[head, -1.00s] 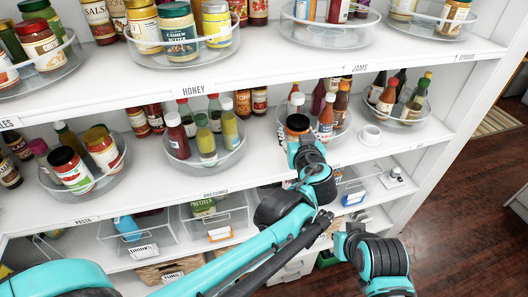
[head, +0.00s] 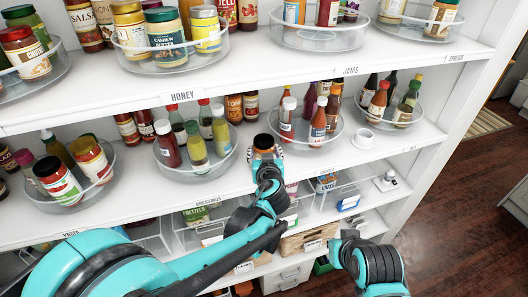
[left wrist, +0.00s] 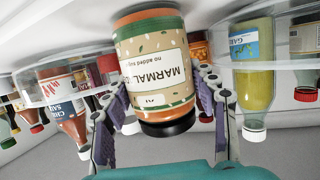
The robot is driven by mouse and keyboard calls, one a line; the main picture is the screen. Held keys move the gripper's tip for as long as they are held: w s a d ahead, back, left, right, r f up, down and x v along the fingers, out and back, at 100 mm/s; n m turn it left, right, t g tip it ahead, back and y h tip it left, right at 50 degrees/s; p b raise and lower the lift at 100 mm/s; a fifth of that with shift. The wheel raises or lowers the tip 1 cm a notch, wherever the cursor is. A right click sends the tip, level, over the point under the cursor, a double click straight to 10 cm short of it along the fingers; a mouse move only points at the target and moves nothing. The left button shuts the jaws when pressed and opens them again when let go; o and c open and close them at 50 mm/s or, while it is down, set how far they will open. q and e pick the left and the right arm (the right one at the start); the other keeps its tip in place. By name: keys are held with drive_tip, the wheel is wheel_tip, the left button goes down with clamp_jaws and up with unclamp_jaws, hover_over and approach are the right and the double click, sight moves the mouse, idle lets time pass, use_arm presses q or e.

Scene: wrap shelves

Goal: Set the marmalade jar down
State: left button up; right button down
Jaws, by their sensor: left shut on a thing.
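The marmalade jar (left wrist: 157,70) has a tan label, orange contents and a black lid, and appears upside down in the left wrist view. In the head view, its dark lid and a bit of orange (head: 263,143) show at the middle shelf's front, between two turntables. My left gripper (head: 266,160) is shut on the jar from the front; its fingers (left wrist: 160,112) flank it in the left wrist view. The jar's base is near the white shelf (head: 245,178), but I cannot tell whether it touches. My right gripper is out of view; only my right arm shows.
A turntable of sauce bottles (head: 197,168) stands left of the jar, and another turntable (head: 318,138) stands close on its right. The upper shelf (head: 245,75) spans above. Clear bins (head: 340,197) sit below.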

use_arm(q)
drive_tip(key=o, duration=1.3)
drive_tip(key=shift+f, duration=0.2)
drive_tip(key=o, duration=0.4)
drive_tip(key=shift+r, duration=0.1)
